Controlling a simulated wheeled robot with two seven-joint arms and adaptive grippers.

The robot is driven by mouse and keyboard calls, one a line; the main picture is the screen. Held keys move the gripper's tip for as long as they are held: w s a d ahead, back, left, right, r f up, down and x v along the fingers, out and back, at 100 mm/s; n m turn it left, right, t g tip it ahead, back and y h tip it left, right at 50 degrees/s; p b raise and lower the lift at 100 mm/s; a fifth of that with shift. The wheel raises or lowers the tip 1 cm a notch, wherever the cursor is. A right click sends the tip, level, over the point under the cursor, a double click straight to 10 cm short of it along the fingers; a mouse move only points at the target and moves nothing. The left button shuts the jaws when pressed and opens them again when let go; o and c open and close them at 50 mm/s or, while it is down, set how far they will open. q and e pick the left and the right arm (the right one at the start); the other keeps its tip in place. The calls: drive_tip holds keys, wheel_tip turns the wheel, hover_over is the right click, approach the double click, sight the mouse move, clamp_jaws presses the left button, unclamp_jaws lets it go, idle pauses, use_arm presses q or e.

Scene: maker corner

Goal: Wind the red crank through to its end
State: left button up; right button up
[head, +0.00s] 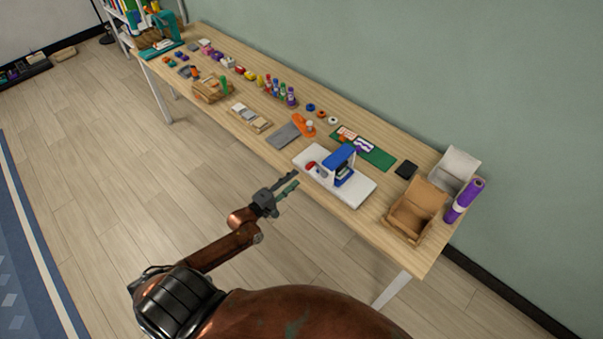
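The red crank (311,166) sits on the left side of a blue machine (340,162), which stands on a white base board (354,189) near the front edge of the table. My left gripper (297,180) is in front of the table edge, left of and below the base board in the picture. Its two fingers are apart with nothing between them, and they point toward the machine. The gripper is clear of the crank. The crank's handle is small here, so its exact angle is hard to tell. My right gripper is out of view.
Right of the machine are an open cardboard box (413,211), a purple roll (464,200) and a black flat item (406,169). A green mat (372,151) lies behind it. A grey plate (284,135) and an orange tool (302,125) lie to its left. The floor in front is free.

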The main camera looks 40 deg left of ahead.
use_arm(q)
drive_tip(key=shift+s+a, duration=0.2)
drive_tip(key=shift+s, duration=0.95)
